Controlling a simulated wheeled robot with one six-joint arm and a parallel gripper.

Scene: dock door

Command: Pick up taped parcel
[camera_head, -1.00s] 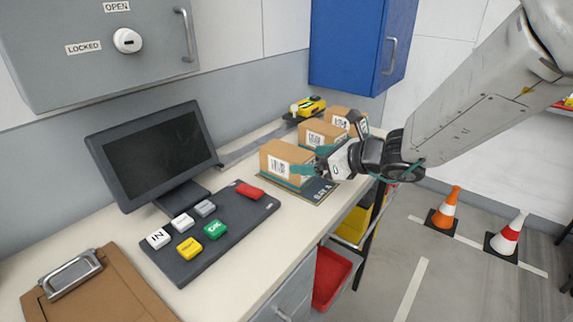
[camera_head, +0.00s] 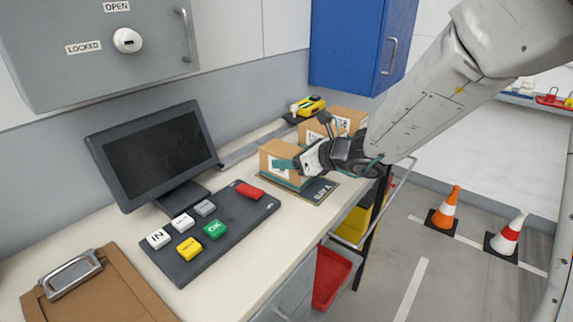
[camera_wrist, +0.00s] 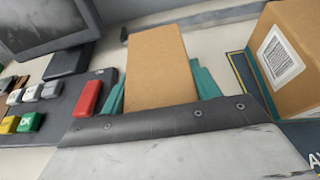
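A brown cardboard parcel (camera_head: 277,154) with a white label stands upright at the near end of a row of boxes, on the dark BAY A mat (camera_head: 318,191). No tape can be made out on it. My gripper (camera_head: 287,165) reaches it from the right, with one teal finger across its labelled face. In the wrist view the plain brown top of this parcel (camera_wrist: 158,65) lies between my gripper's two teal fingers (camera_wrist: 160,92), one on each side. The parcel's top hides the finger contact, so I cannot see whether they press on it.
Two more labelled boxes stand behind, one (camera_head: 313,132) close to my gripper. A keypad (camera_head: 215,240), a monitor (camera_head: 155,150) and a clipboard (camera_head: 90,295) occupy the left counter. A yellow tool (camera_head: 312,105) lies at the back. Cones (camera_head: 445,208) stand on the floor.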

